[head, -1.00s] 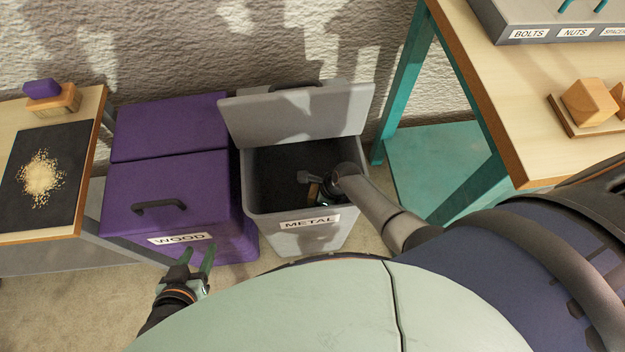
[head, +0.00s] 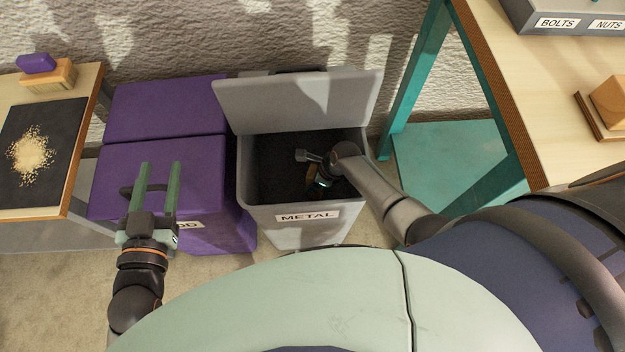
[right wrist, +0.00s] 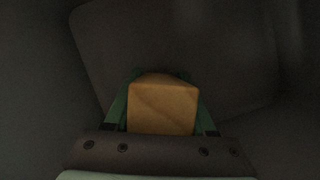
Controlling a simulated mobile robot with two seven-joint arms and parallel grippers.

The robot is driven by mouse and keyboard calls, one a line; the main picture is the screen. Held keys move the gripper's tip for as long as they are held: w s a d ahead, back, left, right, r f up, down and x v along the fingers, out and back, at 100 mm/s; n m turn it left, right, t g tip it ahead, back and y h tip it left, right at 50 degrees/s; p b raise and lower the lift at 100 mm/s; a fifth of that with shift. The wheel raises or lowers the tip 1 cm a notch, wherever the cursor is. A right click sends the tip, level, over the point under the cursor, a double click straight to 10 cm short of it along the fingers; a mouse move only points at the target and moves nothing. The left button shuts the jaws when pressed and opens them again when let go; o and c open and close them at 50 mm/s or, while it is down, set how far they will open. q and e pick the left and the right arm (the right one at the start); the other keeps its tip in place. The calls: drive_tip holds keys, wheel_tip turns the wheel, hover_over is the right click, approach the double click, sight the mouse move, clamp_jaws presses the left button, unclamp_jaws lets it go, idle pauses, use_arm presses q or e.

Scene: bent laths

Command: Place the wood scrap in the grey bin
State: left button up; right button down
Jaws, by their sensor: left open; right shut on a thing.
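The grey bin (head: 302,232), labelled METAL, stands on the floor with its lid (head: 297,103) raised. My right arm reaches into it, and my right gripper (head: 318,183) is inside the bin opening. In the right wrist view the wood scrap (right wrist: 162,106), a light orange-brown block, sits between the green fingers, which are shut on it above the dark bin floor (right wrist: 200,60). In the head view the scrap is mostly hidden by the wrist. My left gripper (head: 158,182) is open and empty, over the front of the purple bin.
The purple bin (head: 185,165), its label partly covered by my left gripper, is closed beside the grey bin. A table (head: 88,115) with a black mat (head: 50,165) and sawdust is at left. A teal-legged workbench (head: 500,100) is at right.

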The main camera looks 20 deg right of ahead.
use_arm(q)
drive_tip(key=shift+r, duration=0.25)
use_arm(e)
drive_tip(key=shift+f, duration=0.1)
use_arm(q)
drive_tip(key=shift+w+r, duration=0.1)
drive_tip(key=shift+r, duration=0.05)
use_arm(e)
drive_tip(key=shift+c, duration=1.1)
unclamp_jaws()
drive_tip(key=p+v, duration=0.4)
drive_tip(key=v, duration=0.2)
drive_tip(key=shift+r+p, duration=0.3)
drive_tip(key=shift+r, duration=0.1)
use_arm(q)
drive_tip(key=s+d+f+n+g+y+p, duration=0.1)
drive_tip(key=s+f+g+p, duration=0.1)
drive_tip(key=s+f+g, duration=0.4)
drive_tip(key=shift+s+f+n+g+p, duration=0.4)
drive_tip(key=shift+s+f, duration=0.3)
drive_tip(key=shift+f, duration=1.8)
use_arm(e)
drive_tip(key=shift+v, duration=2.8)
drive_tip(key=shift+d+f, duration=0.1)
drive_tip(key=shift+f, duration=0.05)
